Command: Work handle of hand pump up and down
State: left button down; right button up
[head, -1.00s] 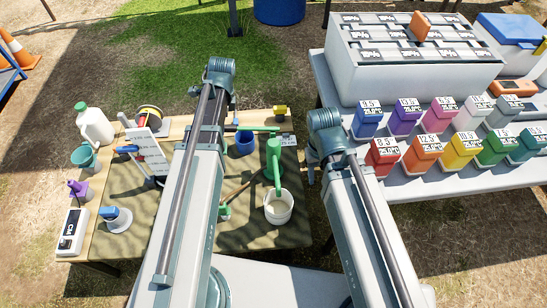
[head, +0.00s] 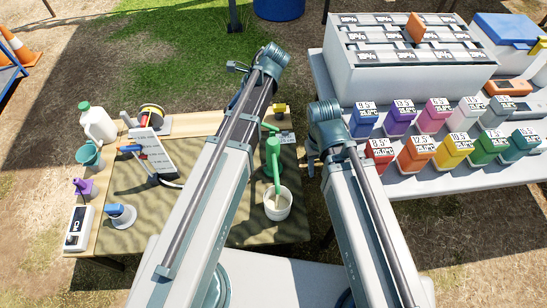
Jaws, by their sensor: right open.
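The green hand pump (head: 273,158) stands at the right side of the work table, its spout pointing down into a white bucket (head: 278,206). A short piece of its green handle (head: 270,127) shows at the top; the rest is hidden behind my left arm. My right gripper (head: 311,166) is open, partly hidden under my right arm, right of the pump and apart from it. My left gripper's fingers are hidden behind my left arm, which crosses in front of the pump's left side.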

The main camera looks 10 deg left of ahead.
pick_arm(q)
jog(key=a+f+t+h+b, duration=0.1)
jog(key=a+f+h+b, duration=0.1)
jog(key=f+h, duration=0.1)
jog(key=s+a+f+h+b, duration=0.1)
jog(key=a+f+h+b, duration=0.2)
jog(key=f, duration=0.3)
jog(key=shift+s+f+t+h, duration=0.15)
jog(key=shift+f+t+h, duration=0.15)
jog(key=shift+t+h, duration=0.15)
jog(key=c, duration=0.6)
grip_release()
jog(key=shift+o, duration=0.2)
jog(key=shift+r, duration=0.1)
notch_tip(320, 180, up, 14)
jog(key=p, duration=1.3)
jog(key=shift+p, duration=0.3)
